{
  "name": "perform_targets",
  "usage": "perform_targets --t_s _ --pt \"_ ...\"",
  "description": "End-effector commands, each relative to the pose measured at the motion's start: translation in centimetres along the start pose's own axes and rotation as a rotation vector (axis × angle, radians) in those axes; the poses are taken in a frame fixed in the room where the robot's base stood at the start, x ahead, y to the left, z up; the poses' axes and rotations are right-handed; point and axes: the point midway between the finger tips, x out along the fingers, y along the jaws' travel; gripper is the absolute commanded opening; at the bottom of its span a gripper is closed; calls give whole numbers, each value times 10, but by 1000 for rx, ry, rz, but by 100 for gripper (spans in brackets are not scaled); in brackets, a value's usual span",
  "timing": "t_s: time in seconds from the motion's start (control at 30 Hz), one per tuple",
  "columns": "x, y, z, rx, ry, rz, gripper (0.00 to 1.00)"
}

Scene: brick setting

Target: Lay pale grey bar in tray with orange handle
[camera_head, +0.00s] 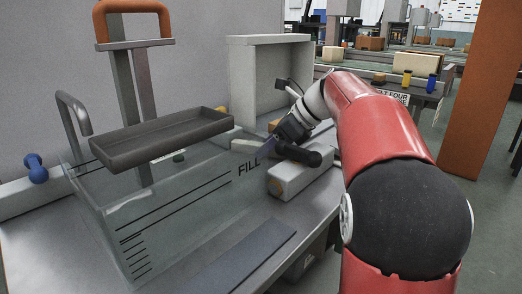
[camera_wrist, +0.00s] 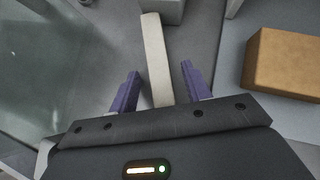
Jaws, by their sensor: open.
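The pale grey bar (camera_wrist: 154,50) shows in the wrist view, long and narrow. Its near end lies between the two purple fingers of my gripper (camera_wrist: 160,84), with a gap on each side. My gripper is open and holds nothing. The dark grey tray (camera_head: 160,138) is shallow and looks empty. It is at the left, above the tank, with an upright post and an orange handle (camera_head: 133,6) rising behind it.
The clear tank (camera_head: 185,205) marked FILL stands in front of my gripper. A pale block (camera_head: 297,176) is just right of it. A brown box (camera_wrist: 283,64) lies right of the fingers. A grey open-fronted cabinet (camera_head: 270,80) stands behind. A blue dumbbell-shaped thing (camera_head: 36,170) is far left.

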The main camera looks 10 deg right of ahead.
Motion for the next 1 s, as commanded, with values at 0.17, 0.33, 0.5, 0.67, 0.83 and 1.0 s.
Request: perform_targets --t_s 0.17,0.33,0.5,0.67,0.83,1.0 --pt "0 0 0 0 0 0 30" --pt "0 0 0 0 0 0 8" --pt "-1 0 0 0 0 0 0" --pt "-2 0 1 -1 0 -1 0" --pt "-9 0 9 -1 -1 -1 0" --pt "-30 -1 30 -3 -1 -2 0"
